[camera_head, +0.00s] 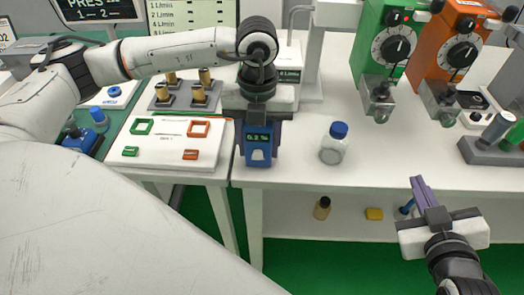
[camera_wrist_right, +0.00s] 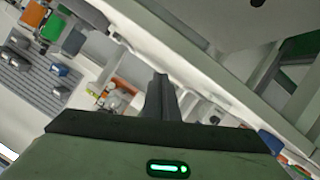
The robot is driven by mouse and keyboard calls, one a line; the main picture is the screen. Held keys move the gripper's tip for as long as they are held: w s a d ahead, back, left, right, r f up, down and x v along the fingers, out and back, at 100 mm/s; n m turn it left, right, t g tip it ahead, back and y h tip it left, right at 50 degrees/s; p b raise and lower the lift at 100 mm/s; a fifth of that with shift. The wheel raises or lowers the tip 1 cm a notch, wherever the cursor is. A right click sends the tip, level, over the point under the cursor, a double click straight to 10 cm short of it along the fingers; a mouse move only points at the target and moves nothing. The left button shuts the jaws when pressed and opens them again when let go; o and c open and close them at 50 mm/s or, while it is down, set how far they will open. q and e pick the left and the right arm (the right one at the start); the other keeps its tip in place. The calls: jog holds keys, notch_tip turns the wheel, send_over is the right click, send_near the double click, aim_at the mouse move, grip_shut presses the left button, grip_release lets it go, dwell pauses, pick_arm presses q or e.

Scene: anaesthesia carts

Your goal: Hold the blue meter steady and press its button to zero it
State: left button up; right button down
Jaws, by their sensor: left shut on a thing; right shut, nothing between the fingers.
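The blue meter (camera_head: 259,143) is upright at the front edge of the white table in the head view. Its small dark screen shows green digits that look like 0.2, and a pale button (camera_head: 258,155) sits below the screen. My left gripper (camera_head: 258,112) comes down from above and is shut on the meter, with fingers at its sides. My right gripper (camera_head: 422,192) is shut and empty, at the lower right in front of the table edge, well apart from the meter. Its closed fingers also show in the right wrist view (camera_wrist_right: 160,98). The meter is not recognisable there.
A blue-capped bottle (camera_head: 333,143) stands right of the meter. A white board (camera_head: 165,150) with green and orange pieces lies left. Green (camera_head: 388,40) and orange (camera_head: 460,50) dial units stand at the back right. A lower shelf (camera_head: 290,218) holds small items.

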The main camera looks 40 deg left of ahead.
jog(key=s+a+r+n+g+y, duration=0.2)
jog(key=s+a+r+n+y, duration=0.15)
jog(key=a+r, duration=0.5)
jog(key=s+a+r+n+g+y, duration=0.2)
jog(key=a+r+n+g, duration=0.15)
jog(key=a+r, duration=0.5)
jog(key=s+a+f+n+g+h, duration=0.2)
jog(key=s+f+n, duration=0.1)
jog(key=s, duration=0.4)
jog(key=s+a+f+n+g+h, duration=0.1)
jog(key=s+f+n+g+h, duration=0.1)
jog(key=s, duration=0.4)
jog(key=shift+s+a+f+n+g, duration=0.4)
jog(key=shift+f+g, duration=0.15)
jog(key=shift+f, duration=0.3)
